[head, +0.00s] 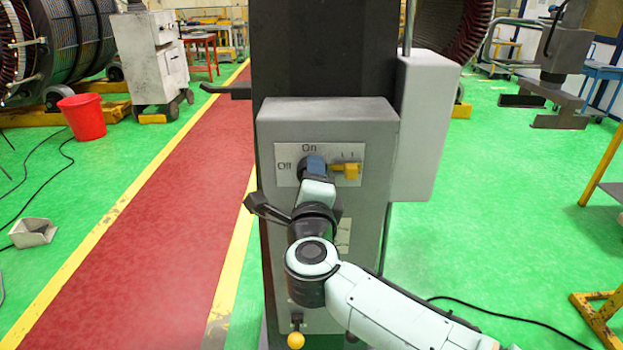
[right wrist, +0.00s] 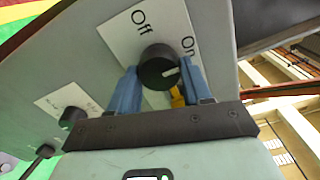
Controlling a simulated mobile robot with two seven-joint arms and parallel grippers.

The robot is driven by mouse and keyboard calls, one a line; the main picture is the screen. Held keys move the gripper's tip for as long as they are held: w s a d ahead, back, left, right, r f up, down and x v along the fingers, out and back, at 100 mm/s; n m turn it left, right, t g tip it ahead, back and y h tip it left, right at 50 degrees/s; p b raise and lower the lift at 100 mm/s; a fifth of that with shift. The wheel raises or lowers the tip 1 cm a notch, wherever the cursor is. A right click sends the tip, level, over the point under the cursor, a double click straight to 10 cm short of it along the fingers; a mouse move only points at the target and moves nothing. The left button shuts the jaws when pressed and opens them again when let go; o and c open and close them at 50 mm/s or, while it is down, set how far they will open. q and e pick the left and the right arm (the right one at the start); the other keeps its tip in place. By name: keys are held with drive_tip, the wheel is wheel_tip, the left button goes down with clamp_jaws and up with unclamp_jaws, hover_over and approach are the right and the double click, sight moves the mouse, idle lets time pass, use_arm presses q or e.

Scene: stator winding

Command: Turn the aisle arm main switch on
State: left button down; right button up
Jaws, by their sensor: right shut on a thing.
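The main switch is a round black knob (right wrist: 158,68) on a white plate (head: 288,179) marked "Off" on the left and "On" at the top, on a grey box (head: 325,120). My right gripper (right wrist: 160,88) has its blue fingers on either side of the knob and is shut on it. In the head view the same gripper (head: 315,166) mostly hides the knob. A small white mark on the knob shows in the right wrist view, on the side nearer "On" than "Off". My left gripper is not in view.
A yellow part (head: 347,170) sits on the plate just right of the knob. A taller grey box (head: 425,125) juts out at the right of the column. A yellow-tipped lever (head: 296,340) is low on the column. A red bucket (head: 83,117) stands on the green floor at left.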

drive_tip(key=o, duration=1.1)
drive_tip(key=shift+c, duration=0.2)
drive_tip(key=s+b, duration=0.1)
drive_tip(key=s, duration=1.2)
drive_tip(key=shift+s, duration=0.25)
